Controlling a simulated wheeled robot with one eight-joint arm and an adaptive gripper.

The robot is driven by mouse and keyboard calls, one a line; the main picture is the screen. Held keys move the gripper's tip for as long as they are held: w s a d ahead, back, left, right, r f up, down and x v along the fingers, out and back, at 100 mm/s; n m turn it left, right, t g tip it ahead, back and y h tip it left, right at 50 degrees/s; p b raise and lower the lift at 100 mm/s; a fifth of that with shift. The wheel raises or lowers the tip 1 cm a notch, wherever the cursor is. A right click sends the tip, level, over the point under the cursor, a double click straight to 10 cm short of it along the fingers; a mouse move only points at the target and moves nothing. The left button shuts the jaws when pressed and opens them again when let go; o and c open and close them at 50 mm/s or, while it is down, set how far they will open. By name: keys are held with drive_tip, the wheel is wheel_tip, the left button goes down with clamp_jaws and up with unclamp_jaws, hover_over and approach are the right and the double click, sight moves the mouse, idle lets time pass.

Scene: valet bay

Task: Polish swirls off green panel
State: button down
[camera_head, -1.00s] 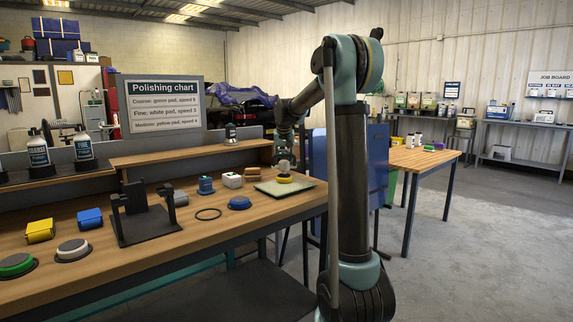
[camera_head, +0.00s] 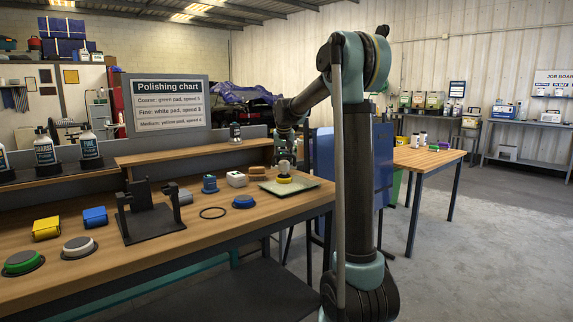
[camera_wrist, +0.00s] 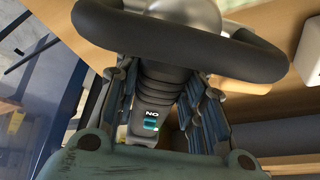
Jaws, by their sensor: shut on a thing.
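My gripper (camera_head: 286,160) is at the far right end of the bench and is shut on a polisher. In the wrist view its ribbed fingers (camera_wrist: 160,105) close around the polisher's dark ribbed body (camera_wrist: 160,75), which has a black loop handle and a small lit label reading "ON" upside down. A yellow pad (camera_head: 283,181) shows under the polisher in the head view, over the left-middle of the pale green panel (camera_head: 306,187). It appears to touch the panel. Swirl marks are too small to tell.
The Polishing chart (camera_head: 168,102) lists coarse green, fine white and medium yellow. A green pad (camera_head: 22,261), a white pad (camera_head: 78,246), a blue-topped puck (camera_head: 243,202) and a black stand (camera_head: 148,212) sit on the bench. Compound bottles (camera_head: 45,150) line the shelf.

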drive_tip(key=shift+s+a, duration=0.1)
drive_tip(key=shift+a, duration=0.1)
drive_tip(key=shift+s+a+r, duration=0.1)
drive_tip(key=shift+s+a, duration=0.5)
drive_tip(key=shift+a, duration=0.25)
drive_tip(key=shift+s+a, duration=0.15)
drive_tip(key=shift+s+a, duration=0.55)
drive_tip(key=shift+a, duration=0.25)
drive_tip(key=shift+s+a, duration=0.2)
drive_tip(key=shift+a, duration=0.05)
drive_tip(key=shift+s+a, duration=0.45)
drive_tip(key=shift+a, duration=0.2)
drive_tip(key=shift+s+a, duration=0.2)
drive_tip(key=shift+a, duration=0.1)
drive_tip(key=shift+s+a, duration=0.55)
drive_tip(key=shift+a, duration=0.15)
